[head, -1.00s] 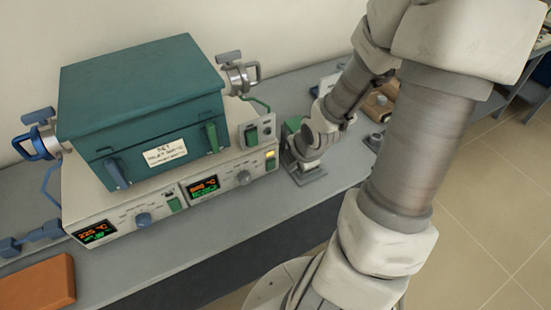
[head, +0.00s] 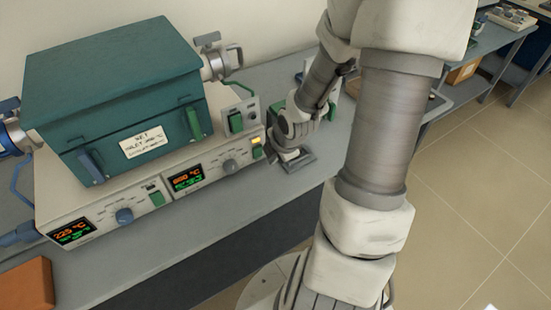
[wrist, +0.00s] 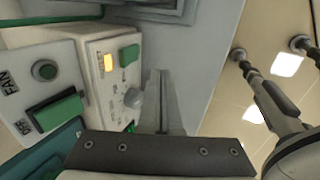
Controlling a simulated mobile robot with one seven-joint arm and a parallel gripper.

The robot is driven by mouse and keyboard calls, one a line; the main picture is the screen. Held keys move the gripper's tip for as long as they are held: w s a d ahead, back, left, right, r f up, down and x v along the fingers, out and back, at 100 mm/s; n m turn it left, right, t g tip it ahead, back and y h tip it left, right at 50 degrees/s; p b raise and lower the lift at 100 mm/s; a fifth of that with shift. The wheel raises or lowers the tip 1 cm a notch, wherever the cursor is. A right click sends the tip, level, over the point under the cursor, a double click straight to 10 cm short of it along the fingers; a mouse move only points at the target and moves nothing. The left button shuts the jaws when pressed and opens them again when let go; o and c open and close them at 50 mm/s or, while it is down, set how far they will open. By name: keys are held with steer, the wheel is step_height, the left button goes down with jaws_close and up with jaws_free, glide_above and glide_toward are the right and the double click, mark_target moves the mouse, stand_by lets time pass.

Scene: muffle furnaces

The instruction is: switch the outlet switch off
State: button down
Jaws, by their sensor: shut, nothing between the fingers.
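A wide control unit (head: 100,238) carries two lit displays on its front. At its right end sit a glowing amber lamp (head: 256,141) and a green switch (head: 257,153), beside the right display (head: 187,178); another green switch (head: 157,198) sits near the middle. I cannot read which is the outlet switch. In the wrist view the amber lamp (wrist: 108,62) and right-end green switch (wrist: 130,55) lie left of my gripper (wrist: 160,74). My gripper is shut and empty, apart from the switch. It also shows in the head view (head: 294,159), right of the unit.
A teal furnace box (head: 115,100) stands on the unit. A small upright panel (wrist: 30,90) marked FAN and OFF bears a green rocker (wrist: 58,112). An orange-brown block (head: 25,285) lies at the front left. The bench front (head: 200,215) is clear.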

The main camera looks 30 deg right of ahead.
mark_target(258, 156)
steer(key=b+x, duration=0.1)
steer(key=x, duration=0.2)
steer(key=shift+f+b, duration=0.3)
steer(key=shift+f, duration=0.1)
steer(key=w, duration=0.2)
steer(key=shift+w+r, duration=0.45)
steer(key=shift+w, duration=0.65)
steer(key=shift+w+a+r+g+p, duration=0.1)
steer(key=shift+w+r+g+p, duration=0.1)
steer(key=shift+w+g+p, duration=0.2)
steer(key=shift+f, duration=0.1)
